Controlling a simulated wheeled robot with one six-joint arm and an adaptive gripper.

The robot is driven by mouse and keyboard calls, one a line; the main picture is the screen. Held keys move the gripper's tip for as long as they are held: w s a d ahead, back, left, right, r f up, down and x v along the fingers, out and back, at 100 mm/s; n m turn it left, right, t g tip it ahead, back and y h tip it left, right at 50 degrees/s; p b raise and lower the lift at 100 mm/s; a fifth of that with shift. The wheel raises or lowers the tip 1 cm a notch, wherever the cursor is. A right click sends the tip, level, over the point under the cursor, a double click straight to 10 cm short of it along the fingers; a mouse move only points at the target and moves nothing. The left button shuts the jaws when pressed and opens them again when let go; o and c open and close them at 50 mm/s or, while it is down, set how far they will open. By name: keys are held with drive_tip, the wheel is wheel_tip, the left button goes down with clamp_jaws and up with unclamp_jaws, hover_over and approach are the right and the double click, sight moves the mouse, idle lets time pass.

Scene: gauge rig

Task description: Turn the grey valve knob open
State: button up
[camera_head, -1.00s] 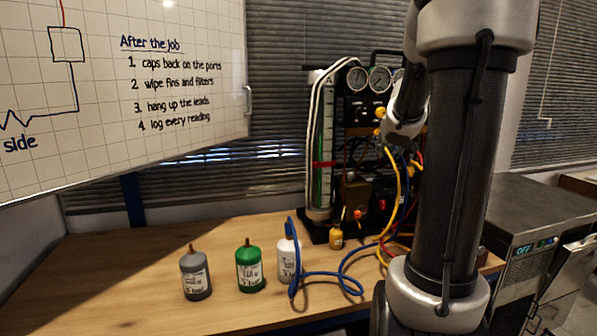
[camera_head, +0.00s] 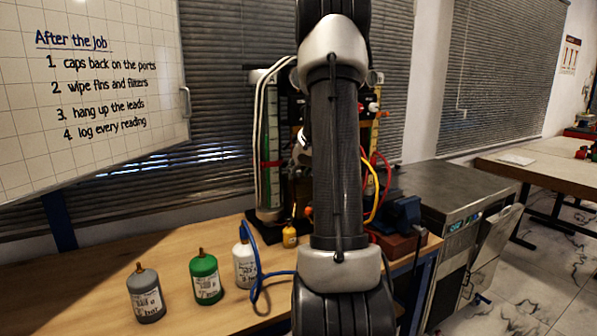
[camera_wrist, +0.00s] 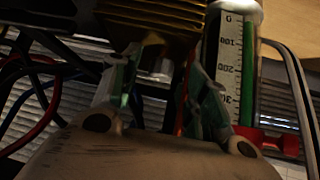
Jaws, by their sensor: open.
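The gauge rig stands at the back of the bench, mostly hidden behind my arm in the head view; its scale column (camera_head: 268,165) shows at its left. I cannot pick out the grey valve knob in either view. My gripper (camera_wrist: 163,90) shows in the wrist view with its two fingers apart, just below a dark brass-coloured ribbed part (camera_wrist: 150,18). I cannot tell whether the fingers touch anything. The scale column with green inside also shows right of the fingers (camera_wrist: 232,75).
A grey bottle (camera_head: 145,296), a green bottle (camera_head: 206,282) and a white bottle (camera_head: 244,266) stand on the wooden bench (camera_head: 90,300). Blue, yellow and red hoses hang around the rig. A blue vise (camera_head: 400,213) and a metal cabinet (camera_head: 450,195) stand to the right.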

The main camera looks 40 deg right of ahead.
clamp_jaws()
drive_tip(key=shift+d+n+y, duration=0.1)
drive_tip(key=shift+n+y, duration=0.2)
drive_tip(key=shift+n, duration=0.1)
drive_tip(key=shift+d+n+y, duration=0.1)
drive_tip(key=shift+n+y, duration=0.2)
drive_tip(key=n+y, duration=0.2)
drive_tip(key=n, duration=0.1)
drive_tip(key=shift+d+t, duration=0.1)
drive_tip(key=shift+t, duration=0.3)
drive_tip(key=n+g+y, duration=0.1)
drive_tip(key=n+y, duration=0.3)
drive_tip(key=n, duration=0.2)
drive_tip(key=shift+d+y, duration=0.1)
drive_tip(key=shift+y, duration=0.3)
